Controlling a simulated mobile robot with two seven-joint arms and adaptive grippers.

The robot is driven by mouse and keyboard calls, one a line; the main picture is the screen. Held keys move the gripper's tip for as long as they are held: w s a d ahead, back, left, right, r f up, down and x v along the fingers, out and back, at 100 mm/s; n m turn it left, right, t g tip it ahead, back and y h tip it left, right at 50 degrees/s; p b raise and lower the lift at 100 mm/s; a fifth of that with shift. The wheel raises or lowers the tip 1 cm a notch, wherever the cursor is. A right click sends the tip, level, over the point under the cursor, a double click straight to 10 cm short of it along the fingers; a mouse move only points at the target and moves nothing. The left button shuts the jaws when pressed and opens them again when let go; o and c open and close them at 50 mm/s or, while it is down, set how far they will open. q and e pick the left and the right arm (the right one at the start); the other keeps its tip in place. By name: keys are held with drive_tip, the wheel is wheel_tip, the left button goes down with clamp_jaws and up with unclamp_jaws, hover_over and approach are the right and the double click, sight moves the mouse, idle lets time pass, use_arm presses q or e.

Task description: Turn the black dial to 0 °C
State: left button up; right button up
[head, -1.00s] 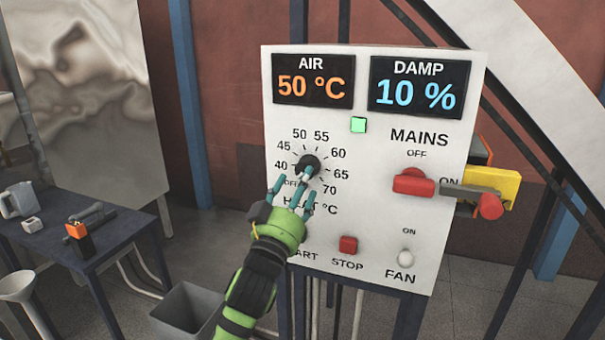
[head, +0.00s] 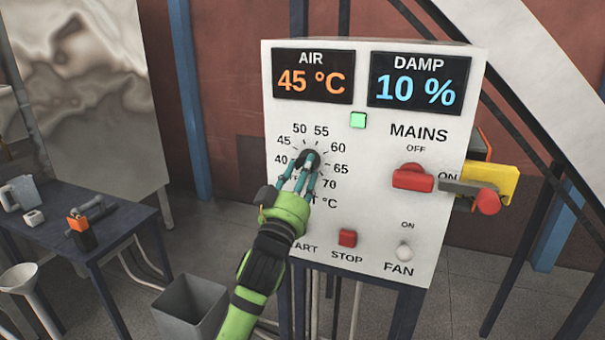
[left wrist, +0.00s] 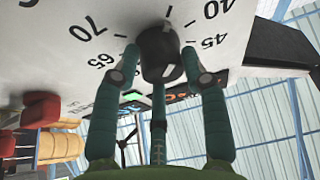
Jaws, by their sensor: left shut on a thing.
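The black dial (head: 309,160) is on the white control panel (head: 385,285), ringed by a scale with 40 to 70 and "HEAT °C" below. My left gripper (head: 303,172) is shut on the dial from the front. In the left wrist view the dial (left wrist: 160,52) sits between the gripper's fingertips (left wrist: 160,66), with a pale mark on its face. The fingers hide part of the lower scale in the head view. The AIR display (head: 313,78) reads 45 °C in orange. My right gripper is not in view.
The DAMP display (head: 419,80) reads 10 %. A green light (head: 358,120) is lit. A red MAINS switch (head: 412,178), a red STOP button (head: 347,238) and a FAN toggle (head: 404,252) are on the panel. A table (head: 120,225) and a grey bin (head: 190,308) stand left.

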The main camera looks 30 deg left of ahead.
use_arm(q)
drive_tip(key=o, duration=1)
drive_tip(key=shift+o, duration=0.6)
drive_tip(key=shift+w+a, duration=0.1)
drive_tip(key=v, duration=1.2)
